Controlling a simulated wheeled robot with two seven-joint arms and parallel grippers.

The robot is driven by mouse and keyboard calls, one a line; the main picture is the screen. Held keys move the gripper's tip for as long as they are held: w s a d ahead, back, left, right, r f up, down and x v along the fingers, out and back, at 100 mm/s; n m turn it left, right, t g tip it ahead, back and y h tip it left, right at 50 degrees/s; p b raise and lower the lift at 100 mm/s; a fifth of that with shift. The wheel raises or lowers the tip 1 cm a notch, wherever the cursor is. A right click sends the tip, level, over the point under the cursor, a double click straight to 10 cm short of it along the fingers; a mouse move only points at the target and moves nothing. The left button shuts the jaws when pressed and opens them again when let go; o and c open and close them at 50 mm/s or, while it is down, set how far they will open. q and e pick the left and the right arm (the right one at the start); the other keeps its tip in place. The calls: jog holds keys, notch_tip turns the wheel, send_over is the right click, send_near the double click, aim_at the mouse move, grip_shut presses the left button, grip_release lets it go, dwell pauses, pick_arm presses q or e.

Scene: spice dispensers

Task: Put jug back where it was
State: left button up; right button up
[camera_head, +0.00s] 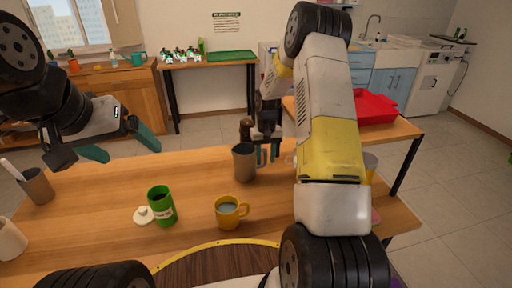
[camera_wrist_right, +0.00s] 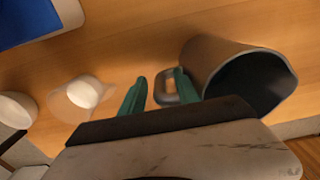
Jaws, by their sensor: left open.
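The brown-grey jug (camera_head: 244,163) stands upright on the wooden table near its far side, with its handle toward my right gripper. In the right wrist view the jug (camera_wrist_right: 222,70) is at the right, its dark opening showing, and its handle (camera_wrist_right: 165,98) lies at the fingers. My right gripper (camera_head: 267,156) is at the handle; its green fingers (camera_wrist_right: 158,80) are apart, with the outer part of the handle between them. I cannot tell whether they touch it. My left gripper (camera_head: 122,147) is open and empty above the table's far left part.
A brown cup (camera_head: 37,186) with a utensil is at the left. A red tray (camera_head: 370,108) sits at the back right. The table's middle left is clear.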

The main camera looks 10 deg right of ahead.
notch_tip(320, 180, up, 12)
jog(key=shift+f, duration=0.1)
jog(key=s+a+r+t, duration=0.35)
jog(key=s+r, duration=0.85)
jog(key=r, duration=0.4)
jog(key=s+a+r+t+y, duration=0.1)
jog(key=s, duration=0.8)
jog(key=s+a+r+t+y, duration=0.1)
jog(key=s+a+r, duration=0.1)
jog(key=s, duration=0.7)
jog(key=shift+s+a+r+n+t, duration=0.25)
jog(key=shift+a+r+n+t, duration=0.05)
jog(key=shift+t, duration=0.05)
